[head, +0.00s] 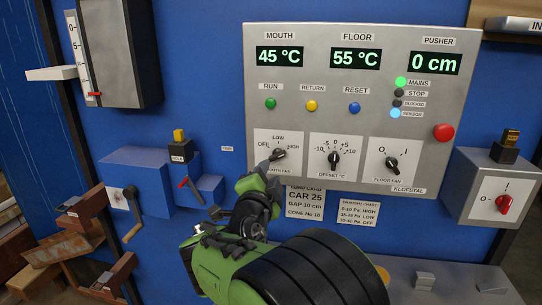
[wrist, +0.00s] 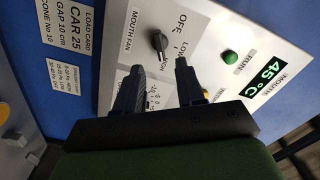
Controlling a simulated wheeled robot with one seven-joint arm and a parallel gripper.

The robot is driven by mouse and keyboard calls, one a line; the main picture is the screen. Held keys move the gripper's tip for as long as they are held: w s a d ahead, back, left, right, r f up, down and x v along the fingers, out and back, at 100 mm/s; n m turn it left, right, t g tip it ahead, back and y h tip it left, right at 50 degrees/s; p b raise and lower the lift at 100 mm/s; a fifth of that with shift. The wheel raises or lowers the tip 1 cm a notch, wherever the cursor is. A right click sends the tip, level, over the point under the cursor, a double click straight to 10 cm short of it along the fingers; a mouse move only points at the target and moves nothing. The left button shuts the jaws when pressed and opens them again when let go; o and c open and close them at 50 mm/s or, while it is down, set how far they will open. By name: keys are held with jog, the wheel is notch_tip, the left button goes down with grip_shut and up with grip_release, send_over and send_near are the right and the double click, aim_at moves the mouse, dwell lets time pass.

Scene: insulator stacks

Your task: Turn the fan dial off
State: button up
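The mouth fan dial (head: 279,154) is a black knob on the grey control panel, with OFF, LOW and HIGH marks. Its pointer appears turned towards HIGH. In the wrist view the dial (wrist: 158,43) lies just beyond and between the two fingertips. My gripper (head: 264,168) is at the lower left of the dial, close to the panel. In the wrist view my gripper (wrist: 157,65) is open, with nothing between its fingers.
The offset dial (head: 334,158) sits right beside the mouth fan dial. A red button (head: 443,132) and a grey box with a red switch (head: 504,204) are further right. A crank (head: 132,214) and a red-handled lever (head: 190,190) stand left of my arm.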

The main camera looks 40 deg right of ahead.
aim_at(276, 158)
jog(key=p+x, duration=0.2)
jog(key=x, duration=0.6)
jog(key=shift+d, duration=0.1)
jog(key=shift+s, duration=0.1)
grip_shut()
